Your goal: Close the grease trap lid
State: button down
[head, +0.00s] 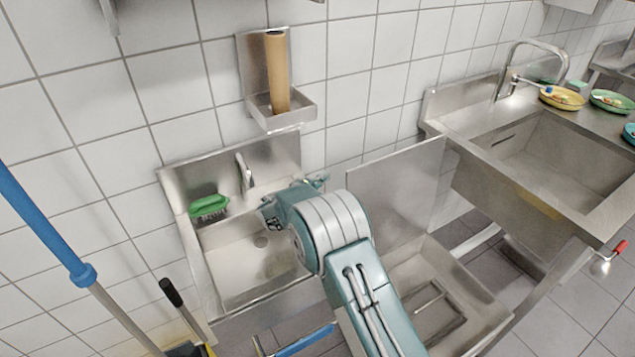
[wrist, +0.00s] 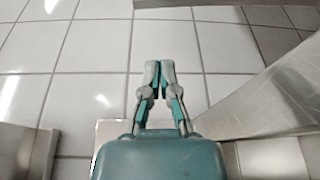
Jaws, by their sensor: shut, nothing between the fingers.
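The grease trap (head: 468,272) is an open steel box on the floor at the lower right of the head view, with a pipe frame showing inside. Its lid (head: 395,188) is a flat steel panel standing upright at the box's back edge, so the trap is open. My gripper (head: 318,182) is left of the lid, close to the wall, and partly hidden by my arm. In the wrist view my gripper (wrist: 159,70) is shut and empty, with its fingertips together. A steel panel (wrist: 268,95), which looks like the lid, is to its right and apart from it.
A small hand sink (head: 232,272) with a green brush (head: 208,206) is left of my arm. A wall holder (head: 292,115) with a brown roll is above. A large sink (head: 545,165) with plates (head: 562,98) is at right. A blue-handled pole (head: 50,230) stands left.

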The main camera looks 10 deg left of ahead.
jog(key=d, duration=0.2)
jog(key=w+d, duration=0.1)
jog(key=d, duration=0.1)
jog(key=shift+w+d, duration=0.1)
dwell(0.6)
jog(key=shift+d, duration=0.15)
